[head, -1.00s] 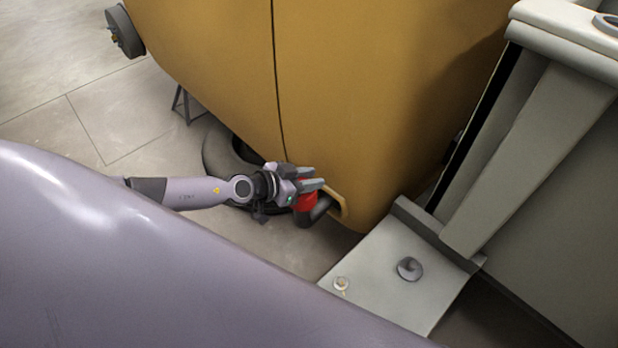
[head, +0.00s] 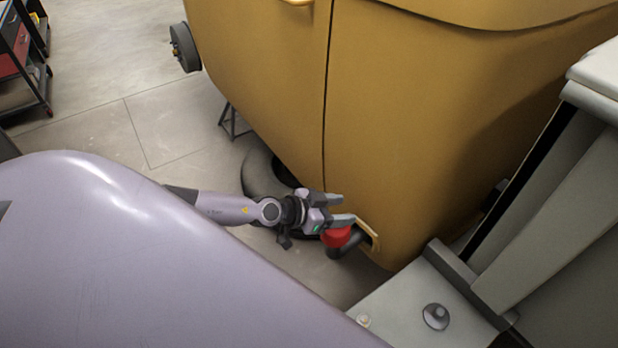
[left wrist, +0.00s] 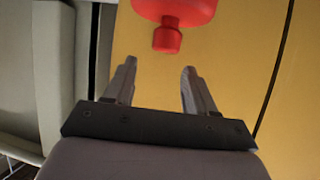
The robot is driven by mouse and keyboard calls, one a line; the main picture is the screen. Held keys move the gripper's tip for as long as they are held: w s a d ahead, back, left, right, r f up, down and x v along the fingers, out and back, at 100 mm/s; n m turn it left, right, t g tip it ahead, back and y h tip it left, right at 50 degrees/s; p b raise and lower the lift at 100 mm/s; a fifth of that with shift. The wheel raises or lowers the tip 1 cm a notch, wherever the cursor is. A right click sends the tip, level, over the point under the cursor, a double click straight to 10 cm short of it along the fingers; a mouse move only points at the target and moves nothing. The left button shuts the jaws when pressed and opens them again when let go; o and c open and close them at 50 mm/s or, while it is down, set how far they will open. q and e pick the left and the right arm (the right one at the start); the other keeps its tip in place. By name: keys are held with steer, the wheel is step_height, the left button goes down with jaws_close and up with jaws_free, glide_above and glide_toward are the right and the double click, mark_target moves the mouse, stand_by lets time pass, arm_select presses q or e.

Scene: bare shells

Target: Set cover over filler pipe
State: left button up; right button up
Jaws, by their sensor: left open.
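The red cover (head: 336,238) sits at the end of the dark filler pipe (head: 349,246), which comes out of the low corner of the yellow shell. In the left wrist view the red cover (left wrist: 172,12) is at the top, with its small red knob toward me, beyond the fingertips. My left gripper (head: 341,208) is open and empty, just above the cover in the head view. Its two fingers (left wrist: 158,76) are apart with yellow panel showing between them. The pipe mouth is hidden under the cover. My right gripper is not in view.
The yellow shell (head: 430,130) fills the middle. A pale plate with a dark knob (head: 436,316) and a grey frame (head: 550,200) stand at right. A tyre (head: 262,172) lies on the floor behind my wrist. A trolley (head: 22,60) is upper left.

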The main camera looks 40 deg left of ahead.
arm_select(q)
steer(key=b+v, duration=0.2)
steer(key=v, duration=0.8)
steer(key=s+d+f+n+t, duration=0.1)
steer(key=s+d+f+n, duration=0.15)
steer(key=d, duration=0.65)
steer(key=s+f+n+g+y, duration=0.1)
steer(key=s+f+y, duration=0.3)
steer(key=s, duration=0.6)
steer(key=shift+d+f+g, duration=0.25)
steer(key=shift+f+g, duration=0.15)
steer(key=shift+f, duration=0.9)
